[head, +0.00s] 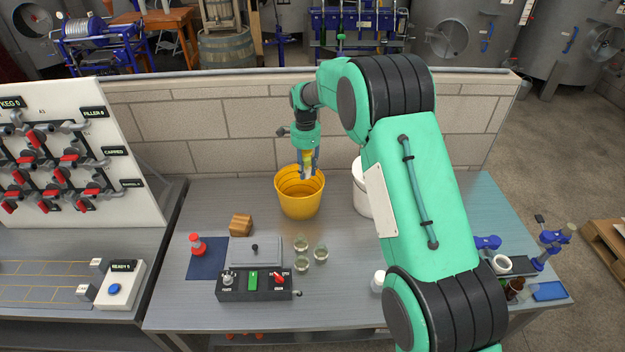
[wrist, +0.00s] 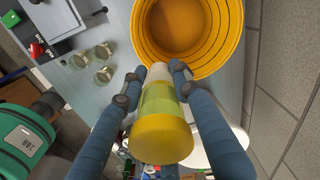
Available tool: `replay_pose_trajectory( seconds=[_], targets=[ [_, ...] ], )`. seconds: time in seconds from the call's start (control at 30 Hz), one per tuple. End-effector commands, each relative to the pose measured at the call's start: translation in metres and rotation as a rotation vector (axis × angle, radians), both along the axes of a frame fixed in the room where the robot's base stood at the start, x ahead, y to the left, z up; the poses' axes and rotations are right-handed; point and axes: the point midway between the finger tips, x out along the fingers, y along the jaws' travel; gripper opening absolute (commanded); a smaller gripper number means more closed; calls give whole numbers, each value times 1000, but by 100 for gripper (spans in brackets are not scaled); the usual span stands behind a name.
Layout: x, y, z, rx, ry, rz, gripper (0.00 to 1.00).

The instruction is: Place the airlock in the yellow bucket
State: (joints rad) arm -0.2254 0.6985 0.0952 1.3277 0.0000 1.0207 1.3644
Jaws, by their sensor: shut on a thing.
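The yellow bucket (head: 299,197) stands on the bench near the back wall. Its open top (wrist: 190,35) fills the upper part of the wrist view, and its inside looks empty. My gripper (head: 308,172) is above the right side of the bucket's mouth. It is shut on the airlock (wrist: 160,120), a clear body with a yellow cap and yellowish-green contents, which points downward between the fingers. In the wrist view the airlock's far end overlaps the bucket's near rim. I cannot tell its exact height above the rim.
A white bucket (head: 361,190) stands right of the yellow one, partly hidden by my arm. Several small glasses (head: 320,252), a wooden block (head: 240,225), a control box (head: 253,284) and a red-topped item (head: 196,245) are nearer the front. A block wall (head: 230,125) rises behind.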

Motion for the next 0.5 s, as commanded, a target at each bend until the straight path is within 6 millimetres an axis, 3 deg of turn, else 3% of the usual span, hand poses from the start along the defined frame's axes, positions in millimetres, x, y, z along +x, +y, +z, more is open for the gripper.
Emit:
replay_pose_trajectory(
  seconds=[0.2,0.5],
  targets=[
    [33,15,11,0,-1,-58,3],
    [56,26,19,0,-1,-110,3]
  ],
)
